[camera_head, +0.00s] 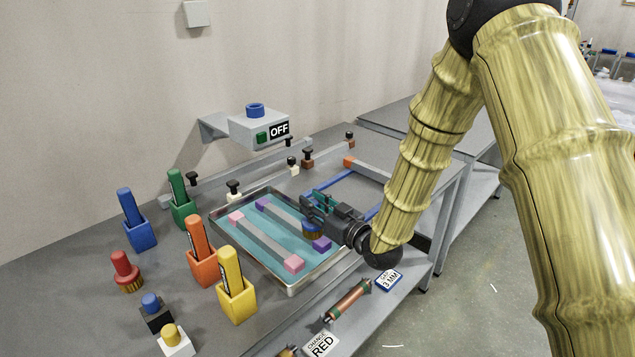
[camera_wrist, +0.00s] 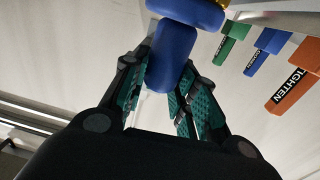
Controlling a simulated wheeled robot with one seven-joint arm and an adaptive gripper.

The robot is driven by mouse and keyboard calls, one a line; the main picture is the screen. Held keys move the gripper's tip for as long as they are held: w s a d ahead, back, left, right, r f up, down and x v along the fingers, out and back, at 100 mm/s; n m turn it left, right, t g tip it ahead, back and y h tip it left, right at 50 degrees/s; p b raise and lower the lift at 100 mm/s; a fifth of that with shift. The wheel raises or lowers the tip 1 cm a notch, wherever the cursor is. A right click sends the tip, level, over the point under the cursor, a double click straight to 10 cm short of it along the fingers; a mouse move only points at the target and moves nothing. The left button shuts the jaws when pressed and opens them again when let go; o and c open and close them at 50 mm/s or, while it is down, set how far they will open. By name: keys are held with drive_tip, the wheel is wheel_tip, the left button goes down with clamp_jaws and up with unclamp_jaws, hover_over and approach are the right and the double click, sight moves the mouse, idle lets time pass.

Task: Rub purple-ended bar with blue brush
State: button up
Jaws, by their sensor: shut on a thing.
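The purple-ended bar lies in the shallow metal tray (camera_head: 245,258), with its purple ends (camera_head: 262,203) (camera_head: 321,244) showing in the head view. A pink-ended bar (camera_head: 265,241) lies beside it to the left. My gripper (camera_head: 314,210) is shut on the blue brush, whose brown bristles (camera_head: 312,235) point down over the purple-ended bar, near its right end. In the wrist view the blue handle of the brush (camera_wrist: 172,55) is between my fingers. My gripper hides part of the bar and brush. I cannot tell whether the bristles touch the bar.
Blue (camera_head: 140,236), green (camera_head: 183,211), orange (camera_head: 203,268) and yellow (camera_head: 237,302) holders with markers stand left of the tray. A red brush (camera_head: 124,270) stands farther left. A shelf box marked OFF (camera_head: 258,128) is behind. A copper-coloured roller (camera_head: 347,301) lies in front.

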drive_tip(key=shift+s+d+r+p, duration=0.15)
drive_tip(key=shift+r+p, duration=0.3)
drive_tip(key=shift+r, duration=0.4)
drive_tip(key=shift+a+r+p, duration=0.25)
drive_tip(key=shift+r+p, duration=0.35)
drive_tip(key=shift+r, duration=0.5)
drive_tip(key=shift+d+r+p, duration=0.1)
drive_tip(key=shift+r+p, duration=0.95)
drive_tip(key=shift+r, duration=0.95)
